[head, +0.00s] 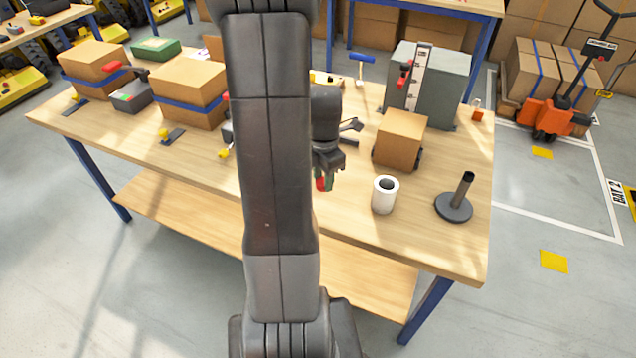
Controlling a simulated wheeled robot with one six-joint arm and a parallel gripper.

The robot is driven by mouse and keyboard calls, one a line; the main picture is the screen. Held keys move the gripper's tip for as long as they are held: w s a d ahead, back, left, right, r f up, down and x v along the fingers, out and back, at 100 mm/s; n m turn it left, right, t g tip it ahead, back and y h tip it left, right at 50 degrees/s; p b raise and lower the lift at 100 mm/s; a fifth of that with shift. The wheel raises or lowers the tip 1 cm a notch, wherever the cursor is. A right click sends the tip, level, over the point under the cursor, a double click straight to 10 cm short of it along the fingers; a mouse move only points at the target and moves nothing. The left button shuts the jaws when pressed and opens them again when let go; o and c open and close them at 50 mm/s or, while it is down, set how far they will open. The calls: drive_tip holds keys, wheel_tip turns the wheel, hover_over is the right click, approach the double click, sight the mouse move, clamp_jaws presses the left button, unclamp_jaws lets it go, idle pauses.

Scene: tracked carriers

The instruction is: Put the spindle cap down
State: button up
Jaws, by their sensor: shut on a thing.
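My gripper (327,172) is over the middle of the workbench, just right of my own arm in the head view. It is shut on a small red and green piece (323,185), which I take for the spindle cap. Only part of this piece shows below the jaws. I cannot tell whether it touches the bench top. A dark round base with an upright post (458,197) stands near the right front corner of the bench, well right of my gripper. Nothing sits on the post.
A white roll (385,197) stands on the bench (425,235) between my gripper and the post. A cardboard box (399,140) and a grey cabinet (440,75) stand behind it. Several boxes and tools lie left. The front right bench top is clear.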

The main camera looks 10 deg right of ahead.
sight(323, 181)
drive_tip(key=shift+f, duration=2.1)
drive_tip(key=shift+f, duration=0.2)
drive_tip(key=o, duration=1)
drive_tip(key=shift+r, duration=0.15)
wheel_tip(323, 181, up, 12)
drive_tip(key=shift+r+p, duration=0.1)
drive_tip(key=shift+p, duration=0.2)
